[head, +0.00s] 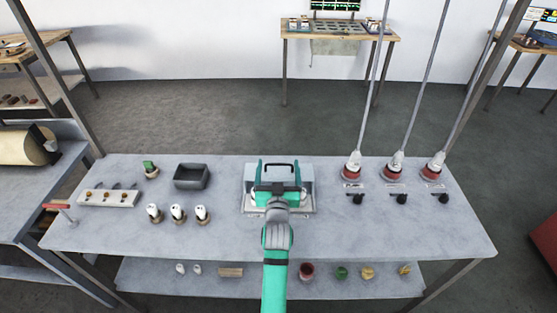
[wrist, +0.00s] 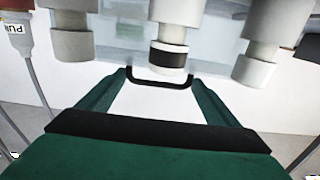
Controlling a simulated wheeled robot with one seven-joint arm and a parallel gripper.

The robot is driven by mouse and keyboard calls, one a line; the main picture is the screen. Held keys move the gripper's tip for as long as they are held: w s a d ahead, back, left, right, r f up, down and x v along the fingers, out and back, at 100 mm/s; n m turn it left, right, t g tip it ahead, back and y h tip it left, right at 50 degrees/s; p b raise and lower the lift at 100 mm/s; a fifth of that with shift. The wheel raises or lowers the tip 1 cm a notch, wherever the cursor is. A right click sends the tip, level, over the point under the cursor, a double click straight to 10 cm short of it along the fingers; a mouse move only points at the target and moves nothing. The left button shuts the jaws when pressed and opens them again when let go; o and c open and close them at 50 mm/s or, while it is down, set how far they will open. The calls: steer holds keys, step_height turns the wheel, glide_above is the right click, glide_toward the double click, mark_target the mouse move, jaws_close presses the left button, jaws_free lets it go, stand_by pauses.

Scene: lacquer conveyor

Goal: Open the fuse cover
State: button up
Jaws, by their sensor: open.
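The fuse cover (head: 307,178) is a pale, box-like cover on a metal base near the middle of the bench, with a black bar handle (head: 279,164) on its far upper side. The handle also shows in the wrist view (wrist: 160,86). My gripper (head: 278,186) reaches over the cover from the front. In the wrist view its green fingers (wrist: 161,76) are apart, one at each end of the handle. Whether they touch it I cannot tell. Several white and grey cylinders (wrist: 172,38) show beyond the handle. My arm hides the cover's front middle.
An open black tray (head: 192,187) and several white-topped fuses (head: 176,213) stand left of the cover, with a fuse strip (head: 108,197) farther left. Red-based plugs on cables (head: 396,172) and black knobs (head: 401,199) stand to the right. The bench front (head: 380,237) is clear.

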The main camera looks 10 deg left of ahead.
steer(key=shift+s+d, duration=0.15)
steer(key=shift+s, duration=0.8)
steer(key=shift+s+d, duration=0.2)
steer(key=shift+s, duration=0.75)
steer(key=shift+s+d, duration=0.15)
steer(key=shift+s, duration=0.8)
